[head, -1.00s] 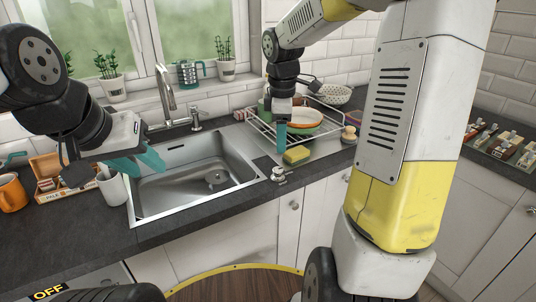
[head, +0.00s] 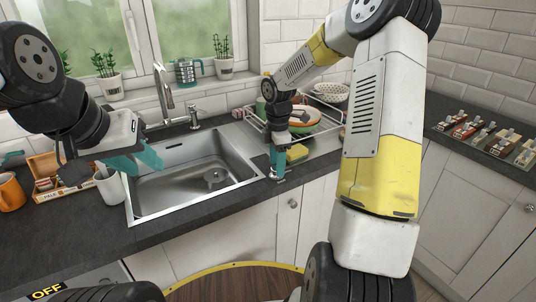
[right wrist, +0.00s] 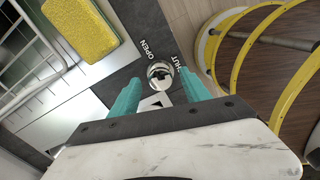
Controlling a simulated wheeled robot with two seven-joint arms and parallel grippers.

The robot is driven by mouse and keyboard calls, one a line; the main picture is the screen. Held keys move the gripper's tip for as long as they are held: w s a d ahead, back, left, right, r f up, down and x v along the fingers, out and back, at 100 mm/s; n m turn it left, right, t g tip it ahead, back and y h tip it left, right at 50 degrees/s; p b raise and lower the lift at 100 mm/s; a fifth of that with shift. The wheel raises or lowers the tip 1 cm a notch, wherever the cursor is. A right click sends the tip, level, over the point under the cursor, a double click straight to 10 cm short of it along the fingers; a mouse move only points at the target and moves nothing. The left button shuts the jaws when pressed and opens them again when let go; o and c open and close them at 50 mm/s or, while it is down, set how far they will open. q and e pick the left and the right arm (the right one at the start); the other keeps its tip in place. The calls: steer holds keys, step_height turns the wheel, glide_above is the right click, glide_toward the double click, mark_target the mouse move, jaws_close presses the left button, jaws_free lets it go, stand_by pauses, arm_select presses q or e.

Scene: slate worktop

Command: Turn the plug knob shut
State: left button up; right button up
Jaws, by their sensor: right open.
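The plug knob (right wrist: 160,73) is a small round metal knob on the worktop strip at the sink's right front corner, with OPEN and SHUT lettered around it. In the right wrist view the knob lies between the tips of my right gripper (right wrist: 160,82), whose teal fingers are apart, one on each side. I cannot tell if they touch it. In the head view my right gripper (head: 279,164) points down over the knob and hides most of it. My left gripper (head: 136,163) hangs over the sink's left edge, empty, its teal fingers seemingly apart.
The steel sink (head: 153,207) is empty, with a drain (head: 215,177) in its floor. A yellow sponge (head: 297,153) lies close behind the right gripper, before the dish rack (head: 257,122). A white cup (head: 110,188) stands at the left, near an orange mug (head: 10,193).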

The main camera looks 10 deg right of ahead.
steer(key=shift+c, duration=0.4)
jaws_close()
steer(key=shift+m, duration=0.4)
steer(key=m, duration=0.3)
steer(key=shift+m, duration=0.3)
steer(key=m, duration=0.4)
steer(key=shift+m, duration=0.3)
steer(key=m, duration=0.4)
steer(key=shift+a+m, duration=0.1)
steer(key=shift+m, duration=0.2)
steer(key=m, duration=0.4)
steer(key=shift+m, duration=0.3)
